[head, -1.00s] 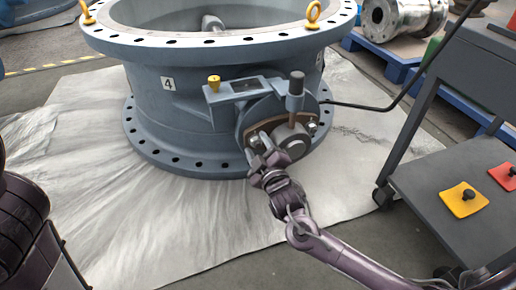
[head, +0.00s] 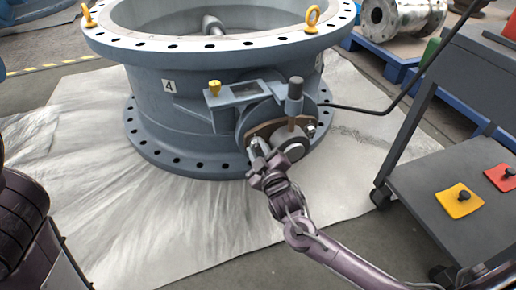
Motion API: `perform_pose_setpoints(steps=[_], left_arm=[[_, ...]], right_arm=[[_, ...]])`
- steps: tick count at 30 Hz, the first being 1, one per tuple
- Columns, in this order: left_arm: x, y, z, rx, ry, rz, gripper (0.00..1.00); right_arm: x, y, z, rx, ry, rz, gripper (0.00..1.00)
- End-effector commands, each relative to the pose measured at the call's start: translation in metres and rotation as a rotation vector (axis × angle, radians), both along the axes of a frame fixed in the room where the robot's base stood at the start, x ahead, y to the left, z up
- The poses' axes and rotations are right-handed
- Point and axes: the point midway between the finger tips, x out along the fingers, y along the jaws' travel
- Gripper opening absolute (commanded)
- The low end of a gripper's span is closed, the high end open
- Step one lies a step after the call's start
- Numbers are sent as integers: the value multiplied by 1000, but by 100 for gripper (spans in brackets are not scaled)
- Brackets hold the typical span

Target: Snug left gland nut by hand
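A large grey butterfly valve body (head: 185,115) stands on a pale sheet. On its front right is a rounded gland housing (head: 287,142) with a stud and nut on each side. The left gland nut (head: 257,148) is mostly hidden by my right gripper. My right gripper (head: 262,163) is at this left stud, its fingers pointing up and away; I cannot tell whether they are closed on the nut. The right gland nut (head: 310,131) is in clear view. My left arm shows only as dark links at the left edge; its gripper is out of view.
A grey cart (head: 450,185) with yellow (head: 459,200) and red (head: 503,177) knobbed plates is at the right. A black cable (head: 375,108) runs from valve to cart. The pale sheet (head: 150,215) is clear in front.

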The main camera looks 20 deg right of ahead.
Motion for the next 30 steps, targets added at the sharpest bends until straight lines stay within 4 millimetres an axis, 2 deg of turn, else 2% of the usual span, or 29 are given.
perform_pose_setpoints(steps=[1, 5, 14, 21, 22, 23, 30], left_arm=[[0, 0, 0, 0, 0, 0, 36], [0, 0, 0, 0, 0, 0, 36], [1, 0, -5, 2, 2, 3, 36], [1, 0, -31, 1, 2, 1, 36], [0, 0, -16, 1, 1, 1, 36], [0, 0, -11, 1, 1, 1, 36], [1, 0, 15, 0, 1, 1, 36]], right_arm=[[0, 1, 0, -1, 0, 1, 34], [0, 0, 0, -1, 0, 1, 49], [0, 0, -2, -19, -3, 1, 49], [0, 0, -6, -151, -9, 2, 49], [-7, 1, 1, -143, -3, 2, 49], [-12, 0, 3, -142, -1, 2, 49], [-53, -1, 4, -141, 0, 2, 49]])
